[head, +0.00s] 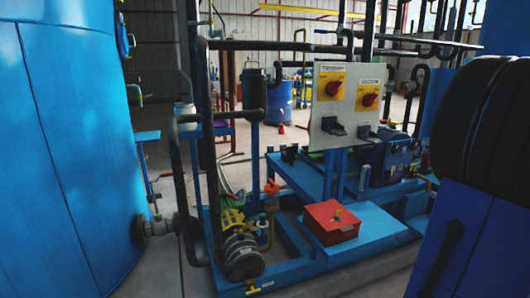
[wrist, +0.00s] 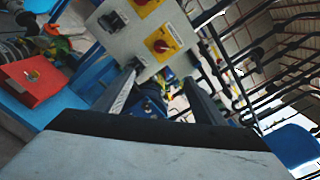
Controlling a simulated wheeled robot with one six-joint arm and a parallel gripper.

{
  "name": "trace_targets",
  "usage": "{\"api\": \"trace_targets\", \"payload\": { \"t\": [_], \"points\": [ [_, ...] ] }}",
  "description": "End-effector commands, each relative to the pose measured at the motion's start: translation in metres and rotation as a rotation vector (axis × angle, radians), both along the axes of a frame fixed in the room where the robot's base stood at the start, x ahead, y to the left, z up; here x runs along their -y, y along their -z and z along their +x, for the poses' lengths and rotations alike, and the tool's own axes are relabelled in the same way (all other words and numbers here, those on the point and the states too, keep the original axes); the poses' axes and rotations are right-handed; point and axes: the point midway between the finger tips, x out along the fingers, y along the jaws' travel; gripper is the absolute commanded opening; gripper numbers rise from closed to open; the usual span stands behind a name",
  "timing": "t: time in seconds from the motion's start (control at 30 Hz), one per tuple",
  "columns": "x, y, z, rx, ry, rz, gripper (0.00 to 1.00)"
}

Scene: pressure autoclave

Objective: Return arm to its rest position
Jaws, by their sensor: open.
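My gripper (wrist: 160,92) shows in the wrist view with its two fingers spread apart, open and empty between them. The wrist view is tilted. Beyond the fingers stands a grey control panel (wrist: 120,45) with two red rotary switches on yellow plates; the panel also shows in the head view (head: 322,130). I see a clear gap between the fingertips but cannot tell how far the panel is from them. In the head view the gripper is not visible; a dark rounded body with a blue block at the right edge hides what lies behind it.
A red box (head: 331,222) sits on a blue skid (head: 372,233) below the panel. A pump (head: 242,257) and dark pipes stand left of it. A large blue tank (head: 62,150) fills the left side. Some grey floor shows bare at the front.

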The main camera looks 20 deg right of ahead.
Motion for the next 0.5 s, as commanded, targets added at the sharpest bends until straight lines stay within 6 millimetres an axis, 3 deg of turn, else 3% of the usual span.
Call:
{"api": "trace_targets", "payload": {
  "t": [0.27, 0.5],
  "points": [
    [-0.032, 0.013, 0.018, -0.056, -0.053, -0.037, 0.64],
    [-0.075, 0.033, 0.037, -0.129, -0.122, -0.092, 0.64]
  ]
}}
